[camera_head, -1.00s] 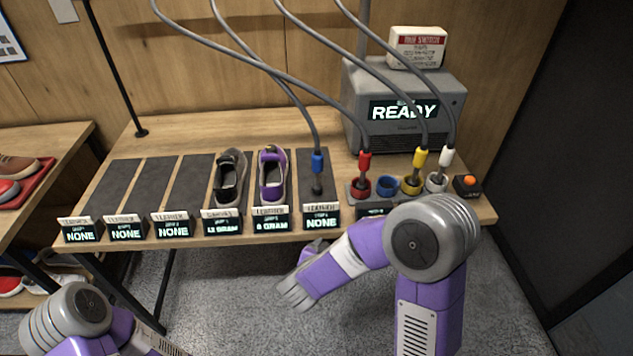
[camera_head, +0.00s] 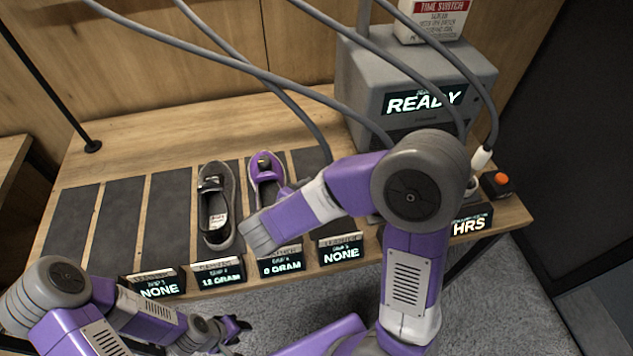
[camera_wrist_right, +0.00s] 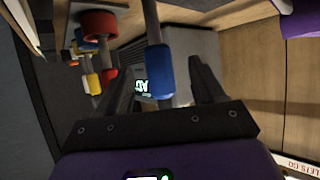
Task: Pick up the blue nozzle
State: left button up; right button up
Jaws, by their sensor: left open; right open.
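The blue nozzle (camera_wrist_right: 160,72) shows in the right wrist view on the end of a grey hose. My right gripper (camera_wrist_right: 162,65) is open, with one finger on each side of the nozzle in that picture. I cannot tell whether either finger touches it. In the head view the nozzle and my right fingertips are hidden behind my right arm. My left gripper (camera_head: 238,326) is open and empty, low in front of the table.
A grey shoe (camera_head: 215,208) and a purple shoe (camera_head: 267,172) lie on dark strips beside my right arm. The grey READY machine (camera_head: 410,75) stands at the back right. Hoses cross above the table. The red nozzle (camera_wrist_right: 108,76) and yellow nozzle (camera_wrist_right: 93,84) are near the right gripper.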

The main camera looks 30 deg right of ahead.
jog(key=b+x, duration=0.1)
jog(key=x, duration=0.2)
jog(key=b+x, duration=0.2)
jog(key=x, duration=0.1)
jog(key=shift+s+d+f, duration=0.1)
jog(key=shift+s+f, duration=0.05)
jog(key=shift+f, duration=0.2)
jog(key=shift+w+d+f, duration=0.1)
jog(key=shift+w+d, duration=0.15)
jog(key=shift+d, duration=0.05)
grip_shut()
